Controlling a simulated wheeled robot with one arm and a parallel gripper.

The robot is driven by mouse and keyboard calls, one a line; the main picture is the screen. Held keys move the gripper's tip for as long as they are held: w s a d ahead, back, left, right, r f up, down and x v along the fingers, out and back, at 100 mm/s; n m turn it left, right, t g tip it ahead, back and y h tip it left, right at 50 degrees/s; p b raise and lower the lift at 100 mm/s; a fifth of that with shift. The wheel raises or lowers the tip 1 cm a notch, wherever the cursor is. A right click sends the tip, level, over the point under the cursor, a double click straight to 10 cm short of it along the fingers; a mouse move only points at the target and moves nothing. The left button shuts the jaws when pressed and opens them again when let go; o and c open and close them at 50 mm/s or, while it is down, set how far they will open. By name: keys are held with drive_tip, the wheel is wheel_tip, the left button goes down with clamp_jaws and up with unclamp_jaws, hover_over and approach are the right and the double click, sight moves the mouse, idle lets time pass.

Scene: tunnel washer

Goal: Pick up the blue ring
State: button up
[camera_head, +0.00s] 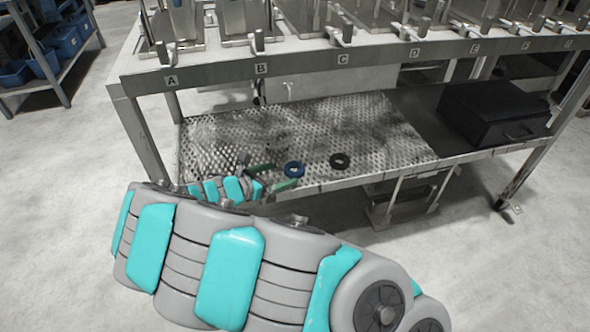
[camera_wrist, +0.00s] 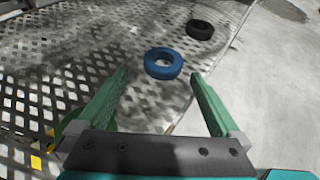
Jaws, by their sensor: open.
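The blue ring (camera_head: 294,170) lies flat on the perforated metal shelf (camera_head: 380,130), near its front edge. In the wrist view the blue ring (camera_wrist: 163,63) is ahead of my gripper (camera_wrist: 160,82), roughly centred between the two green fingers and a little beyond their tips. My gripper (camera_head: 276,177) is open and empty in the head view, just left of the ring. The fingers do not appear to touch the ring. How high they are above the shelf I cannot tell.
A black ring (camera_head: 340,160) lies to the right of the blue one; it also shows in the wrist view (camera_wrist: 199,29). A black case (camera_head: 494,112) stands at the shelf's right. A lettered beam (camera_head: 300,62) runs above the shelf. Blue bins (camera_head: 62,40) stand far left.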

sight(298, 167)
drive_tip(key=x, duration=0.4)
drive_tip(key=shift+d, duration=0.3)
drive_tip(key=shift+r, duration=0.1)
drive_tip(key=c, duration=1.3)
drive_tip(key=shift+o, duration=0.2)
